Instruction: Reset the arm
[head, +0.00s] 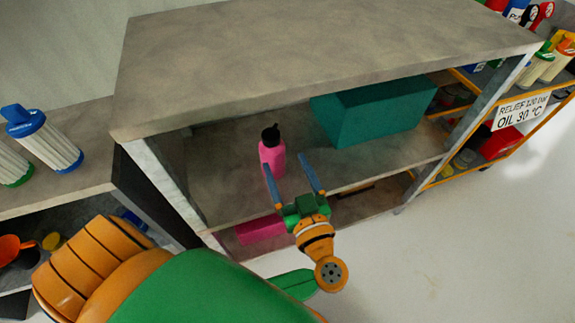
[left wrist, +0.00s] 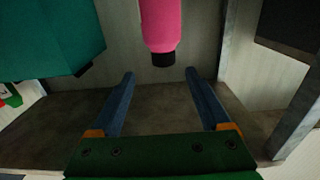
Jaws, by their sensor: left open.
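My left gripper (head: 295,182) is at the front of the middle shelf, its two blue fingers spread apart and pointing into the shelf. It also shows in the left wrist view (left wrist: 162,85), with nothing between the fingers. A pink bottle (head: 272,152) with a black cap stands on the shelf just beyond the fingertips. In the left wrist view the bottle (left wrist: 161,25) appears upside down, ahead of the gap between the fingers and apart from them. My right gripper is in neither view.
The shelf unit's grey top (head: 300,55) overhangs the middle shelf. A teal box (head: 375,110) stands right of the bottle; it shows at left in the wrist view (left wrist: 45,40). A pink box (head: 261,229) lies on the lower shelf. Open floor (head: 480,240) lies to the right.

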